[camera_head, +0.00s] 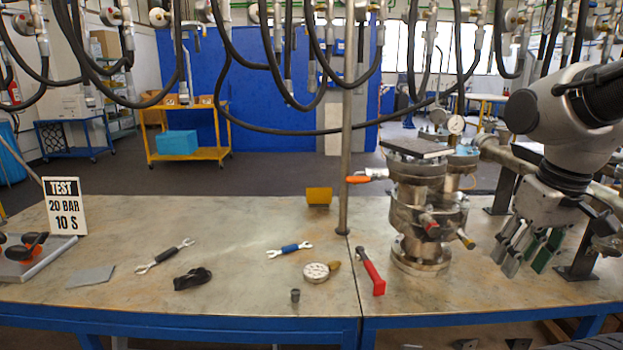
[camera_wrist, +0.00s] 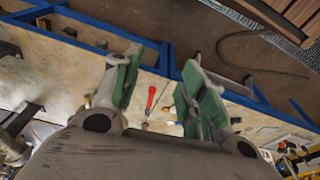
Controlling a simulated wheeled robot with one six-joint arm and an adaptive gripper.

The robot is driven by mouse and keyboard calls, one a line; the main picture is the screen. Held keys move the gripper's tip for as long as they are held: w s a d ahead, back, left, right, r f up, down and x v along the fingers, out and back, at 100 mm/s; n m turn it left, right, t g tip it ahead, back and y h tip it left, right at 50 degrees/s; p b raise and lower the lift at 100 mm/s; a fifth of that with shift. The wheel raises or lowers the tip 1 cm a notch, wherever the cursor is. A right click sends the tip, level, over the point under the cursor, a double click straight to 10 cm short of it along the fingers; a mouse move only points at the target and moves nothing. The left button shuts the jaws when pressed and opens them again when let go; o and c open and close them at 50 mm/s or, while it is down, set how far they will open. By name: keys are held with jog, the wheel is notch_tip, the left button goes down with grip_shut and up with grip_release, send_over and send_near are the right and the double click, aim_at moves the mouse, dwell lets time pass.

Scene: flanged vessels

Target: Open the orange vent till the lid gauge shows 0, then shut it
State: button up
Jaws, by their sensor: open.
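The flanged metal vessel (camera_head: 415,215) stands upright on the right part of the bench. The orange vent handle (camera_head: 358,179) sticks out level to the left from a small valve near the vessel's top. The lid gauge (camera_head: 456,125) is a small white dial above the lid; its needle is too small to read. My gripper (camera_head: 525,262) hangs right of the vessel, pointing down, open and empty, apart from the vent. In the wrist view, its green-padded fingers (camera_wrist: 155,92) are spread with nothing between them, above the bench and its front edge.
A red-handled tool (camera_head: 371,272), a loose dial gauge (camera_head: 316,272), a blue-handled wrench (camera_head: 290,250) and a sign (camera_head: 65,206) reading "TEST 20 BAR 10 S" are on the bench. A vertical post (camera_head: 346,130) stands left of the orange handle. Black hoses (camera_head: 290,130) hang above.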

jog(key=r, duration=0.1)
jog(key=s+d+r+t, duration=0.1)
jog(key=d+r+m+t, duration=0.1)
jog(key=r, duration=0.1)
jog(key=shift+s, duration=0.35)
dwell(0.3)
